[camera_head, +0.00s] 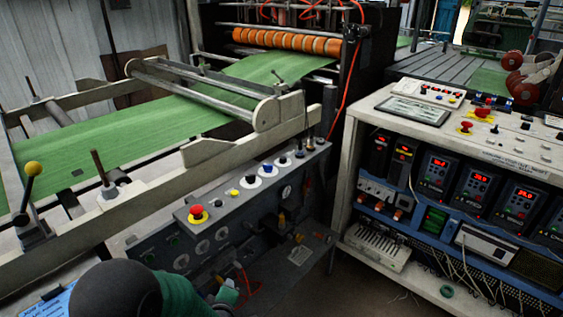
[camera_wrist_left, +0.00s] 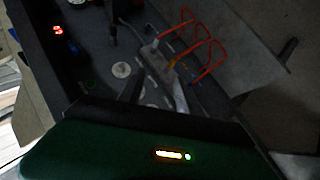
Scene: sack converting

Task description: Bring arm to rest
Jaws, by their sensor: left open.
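My left arm (camera_head: 130,290), black and green, comes in at the bottom left of the head view, in front of the machine's grey control panel (camera_head: 235,207). My left gripper (camera_wrist_left: 155,95) is open in the left wrist view, with its green housing across the bottom. Nothing shows held between its fingers. It faces the dark panel face, where a pale dial (camera_wrist_left: 121,70) and red wire loops (camera_wrist_left: 205,45) show. The wrist view is dark, so the distance to the panel is hard to tell. My right gripper is in neither view.
A red stop button (camera_head: 197,212) sits on the panel. A lever with a yellow knob (camera_head: 33,169) stands at the left. Green sheet (camera_head: 120,130) runs over the machine frame to orange rollers (camera_head: 285,41). A control cabinet (camera_head: 352,130) stands right, beyond a floor gap (camera_head: 335,262).

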